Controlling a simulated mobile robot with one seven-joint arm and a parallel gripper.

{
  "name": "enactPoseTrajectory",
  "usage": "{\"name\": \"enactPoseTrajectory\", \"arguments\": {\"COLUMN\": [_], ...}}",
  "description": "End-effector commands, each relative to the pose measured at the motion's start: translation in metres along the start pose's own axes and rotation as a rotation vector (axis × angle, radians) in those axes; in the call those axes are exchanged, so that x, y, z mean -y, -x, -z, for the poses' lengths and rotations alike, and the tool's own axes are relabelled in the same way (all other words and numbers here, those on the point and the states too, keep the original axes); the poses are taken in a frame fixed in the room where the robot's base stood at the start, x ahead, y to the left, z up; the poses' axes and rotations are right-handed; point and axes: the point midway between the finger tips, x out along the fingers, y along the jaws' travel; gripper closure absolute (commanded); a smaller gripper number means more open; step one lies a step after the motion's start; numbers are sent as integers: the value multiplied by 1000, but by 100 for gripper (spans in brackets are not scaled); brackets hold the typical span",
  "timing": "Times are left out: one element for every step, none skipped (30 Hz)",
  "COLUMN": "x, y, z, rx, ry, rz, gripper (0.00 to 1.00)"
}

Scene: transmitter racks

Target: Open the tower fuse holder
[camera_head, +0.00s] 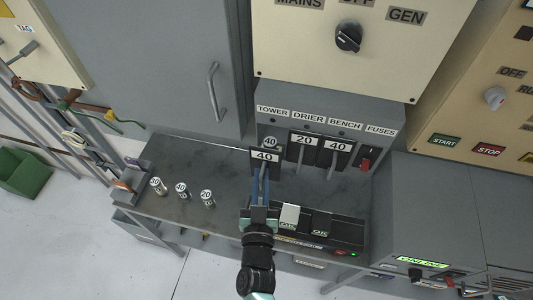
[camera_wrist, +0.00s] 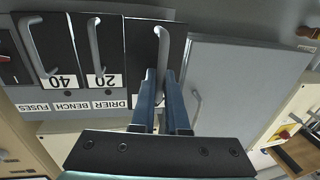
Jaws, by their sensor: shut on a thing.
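The tower fuse holder (camera_head: 265,155) is a black block marked 40 under the TOWER label (camera_head: 272,111). It stands out from the panel, lower and nearer than the drier holder (camera_head: 303,142) and bench holder (camera_head: 337,148). A round fuse end marked 40 (camera_head: 270,142) shows just behind its top edge. My gripper (camera_head: 262,178) is at its front, its blue fingers shut on the holder's handle. In the wrist view, upside down, the fingers (camera_wrist: 165,100) close around the grey handle (camera_wrist: 162,45) on the black holder face (camera_wrist: 141,42).
Three loose fuses (camera_head: 181,190) stand on the dark bench top (camera_head: 230,217), left of my gripper. A tester-like tray (camera_head: 318,226) lies to the right of my gripper. A red switch (camera_head: 366,164) is right of the holders. A grey cabinet door with a handle (camera_head: 213,92) stands at left.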

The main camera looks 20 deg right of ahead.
Motion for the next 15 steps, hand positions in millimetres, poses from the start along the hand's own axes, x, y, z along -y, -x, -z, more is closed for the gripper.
{"name": "enactPoseTrajectory", "arguments": {"x": [2,3,4,5,6,6,7,7,7,7,7,7,7,7,7], "y": [13,18,24,28,31,34,35,36,36,36,36,36,36,36,36], "z": [3,2,2,2,1,1,1,0,0,0,0,0,0,0,0], "rx": [6,5,5,4,3,2,2,1,0,0,0,0,0,0,0], "ry": [1,0,-1,-1,0,0,0,0,-1,-1,-1,-1,-1,-1,-1], "rz": [1,1,1,0,0,0,0,0,0,0,0,0,0,0,0], "gripper": [100,100,100,100,100,100,100,100,100,100,100,100,100,100,100]}}
